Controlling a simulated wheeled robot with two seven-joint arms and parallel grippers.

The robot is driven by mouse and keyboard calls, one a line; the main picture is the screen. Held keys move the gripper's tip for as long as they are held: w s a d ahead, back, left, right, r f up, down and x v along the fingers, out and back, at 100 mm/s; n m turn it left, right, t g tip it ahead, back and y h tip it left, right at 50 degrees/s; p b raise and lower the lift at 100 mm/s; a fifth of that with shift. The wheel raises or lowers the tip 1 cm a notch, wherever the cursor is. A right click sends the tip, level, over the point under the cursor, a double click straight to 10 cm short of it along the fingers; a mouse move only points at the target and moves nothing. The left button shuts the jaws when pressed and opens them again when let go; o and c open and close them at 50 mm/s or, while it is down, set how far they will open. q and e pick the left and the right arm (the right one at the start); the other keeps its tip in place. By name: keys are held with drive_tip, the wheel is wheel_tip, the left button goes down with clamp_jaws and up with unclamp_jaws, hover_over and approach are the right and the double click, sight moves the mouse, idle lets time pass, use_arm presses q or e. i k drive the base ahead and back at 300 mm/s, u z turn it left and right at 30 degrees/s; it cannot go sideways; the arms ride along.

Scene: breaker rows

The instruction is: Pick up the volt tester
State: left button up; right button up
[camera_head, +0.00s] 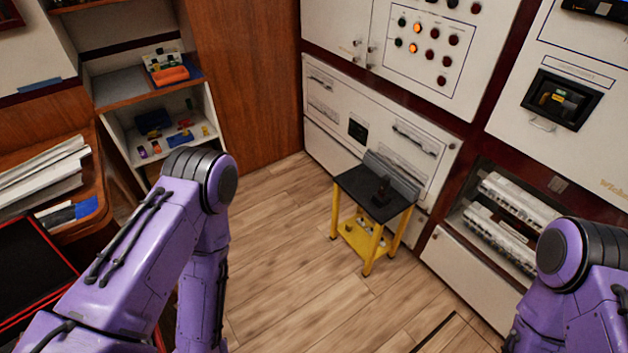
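I cannot make out the volt tester for certain. A small dark upright object (382,190) stands on the black top of a small yellow-legged table (360,188) in the middle of the head view. It is too small and dark to identify. Other small coloured items (180,139) lie on the shelf at the left, also too small to tell apart. Both my purple arms show, the left one at the lower left and the right one at the lower right. Neither gripper is in view.
White cabinets with lit buttons (416,28) line the back and right. Rows of white breakers (512,205) sit in an open bay at the right. An orange item (170,75) lies on the upper shelf. Wooden floor (290,280) is clear before the yellow table.

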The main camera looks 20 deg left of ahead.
sight(383, 184)
drive_tip(key=u, duration=0.9)
drive_tip(key=i, duration=1.25)
drive_tip(key=z, duration=4.3)
drive_tip(key=k, duration=0.15)
drive_tip(key=u, duration=1.65)
